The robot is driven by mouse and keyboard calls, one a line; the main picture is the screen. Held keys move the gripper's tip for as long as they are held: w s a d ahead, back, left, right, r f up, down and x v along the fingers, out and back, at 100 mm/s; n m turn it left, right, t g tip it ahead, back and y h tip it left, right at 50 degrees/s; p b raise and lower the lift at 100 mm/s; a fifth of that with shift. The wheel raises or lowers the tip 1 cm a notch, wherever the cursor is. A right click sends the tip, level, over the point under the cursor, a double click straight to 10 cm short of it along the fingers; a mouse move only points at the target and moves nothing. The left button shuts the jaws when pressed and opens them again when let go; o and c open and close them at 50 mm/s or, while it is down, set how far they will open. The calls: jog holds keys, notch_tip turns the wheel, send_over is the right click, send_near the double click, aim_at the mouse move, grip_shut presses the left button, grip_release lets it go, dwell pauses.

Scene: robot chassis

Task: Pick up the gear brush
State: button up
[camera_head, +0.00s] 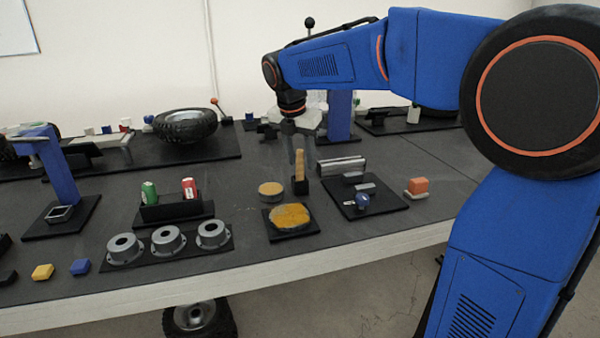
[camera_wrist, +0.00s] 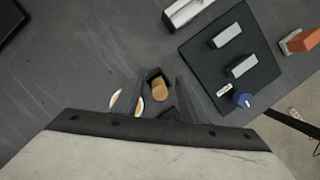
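The item I take to be the gear brush is a tan, wood-coloured upright piece (camera_head: 300,163) standing in a small black holder (camera_head: 301,186). In the wrist view its tan, round top (camera_wrist: 159,88) shows between my fingers; its lower part is hidden in the holder. My gripper (camera_head: 301,160) points down over it. In the wrist view the two dark fingers of my gripper (camera_wrist: 160,85) are apart, one on each side of the piece, with gaps visible. Whether either finger touches it, I cannot tell.
A tan disc (camera_head: 271,188) and a black tray of orange material (camera_head: 270,226) lie close by. To the right are a black plate with metal blocks (camera_head: 390,203) and an orange block (camera_head: 417,186). A black holder with green and red cans (camera_head: 175,211) stands left.

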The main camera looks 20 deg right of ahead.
jog(key=shift+x, duration=1.1)
grip_shut()
jog(key=shift+r, duration=0.15)
notch_tip(320, 180, up, 10)
jog(key=shift+f, duration=0.1)
jog(key=c, duration=0.9)
grip_release()
grip_shut()
